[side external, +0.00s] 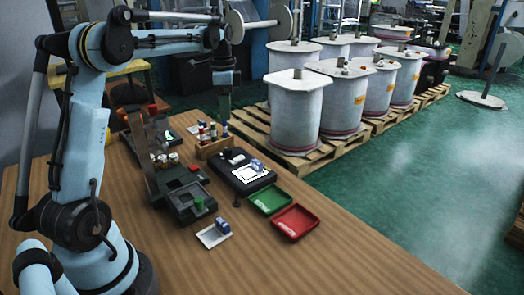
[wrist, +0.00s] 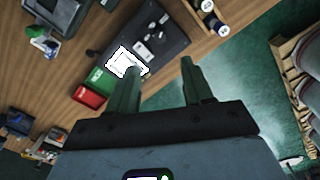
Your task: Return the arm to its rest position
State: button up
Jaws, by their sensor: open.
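My arm rises from the left of the wooden table and reaches right, with the wrist hanging down in the side external view. My gripper (side external: 225,108) is above the far part of the table, by a small wooden rack (side external: 214,147) holding little bottles. In the wrist view, its two fingers (wrist: 158,80) stand well apart with nothing between them. A black device (wrist: 172,40) with a bright white panel lies beyond the fingers. No object is held.
A dark fixture (side external: 183,202) stands nearer my arm. White drums (side external: 300,112) stand on pallets beyond. The table's front right is clear.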

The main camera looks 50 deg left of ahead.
jog(key=shift+d, duration=0.1)
jog(key=s+d+r+n+t+y, duration=0.1)
jog(key=s+d+n+t, duration=0.1)
jog(key=d, duration=0.5)
jog(key=s+d+r+n+t, duration=0.1)
jog(key=s+d+r, duration=0.1)
jog(key=d, duration=0.5)
jog(key=s+d+f+n+t, duration=0.3)
jog(key=s+d+f+t, duration=0.1)
jog(key=s+d, duration=0.4)
jog(key=shift+d+f+n+h, duration=0.3)
jog(key=shift+d+f+n, duration=0.1)
jog(key=shift+d+f, duration=0.4)
